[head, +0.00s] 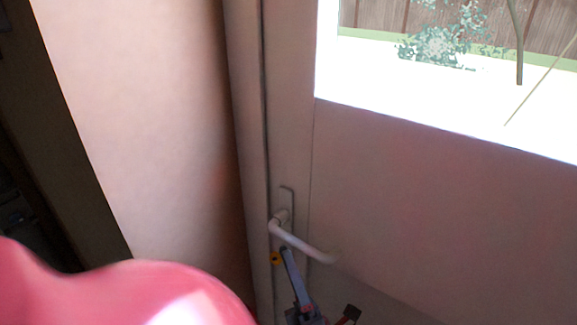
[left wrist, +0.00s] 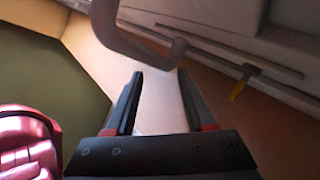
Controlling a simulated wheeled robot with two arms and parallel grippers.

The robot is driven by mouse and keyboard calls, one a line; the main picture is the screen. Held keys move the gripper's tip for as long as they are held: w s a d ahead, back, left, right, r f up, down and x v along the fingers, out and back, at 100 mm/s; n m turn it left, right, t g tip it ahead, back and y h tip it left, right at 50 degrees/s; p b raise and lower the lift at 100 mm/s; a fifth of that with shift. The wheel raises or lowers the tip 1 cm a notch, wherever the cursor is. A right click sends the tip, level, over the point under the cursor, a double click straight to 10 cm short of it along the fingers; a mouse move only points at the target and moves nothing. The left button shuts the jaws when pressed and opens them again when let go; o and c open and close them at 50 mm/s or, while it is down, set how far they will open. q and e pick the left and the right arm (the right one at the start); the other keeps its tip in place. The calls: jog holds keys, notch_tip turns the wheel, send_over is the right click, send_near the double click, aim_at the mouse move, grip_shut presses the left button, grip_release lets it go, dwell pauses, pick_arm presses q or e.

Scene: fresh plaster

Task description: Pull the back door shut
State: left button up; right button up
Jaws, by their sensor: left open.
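The back door (head: 430,210) is pale, with a window in its upper part, and fills the right of the head view. Its dark edge line runs beside the frame; I cannot tell whether it is fully shut. A white lever handle (head: 303,243) sticks out to the right from its plate. My left gripper (head: 298,290) is just below the handle. In the left wrist view, the open left gripper (left wrist: 160,88) has nothing between its fingers, and the handle (left wrist: 125,42) lies just beyond the fingertips. My right gripper is not in view.
A small yellow piece (head: 275,258) sits below the handle; it also shows in the left wrist view (left wrist: 238,88). A pale wall (head: 150,120) stands left of the door, with a dark space beyond. My pink arm part covers the lower left.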

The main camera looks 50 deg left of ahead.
pick_arm(q)
jog(key=b+v, duration=0.2)
jog(key=v, duration=1.5)
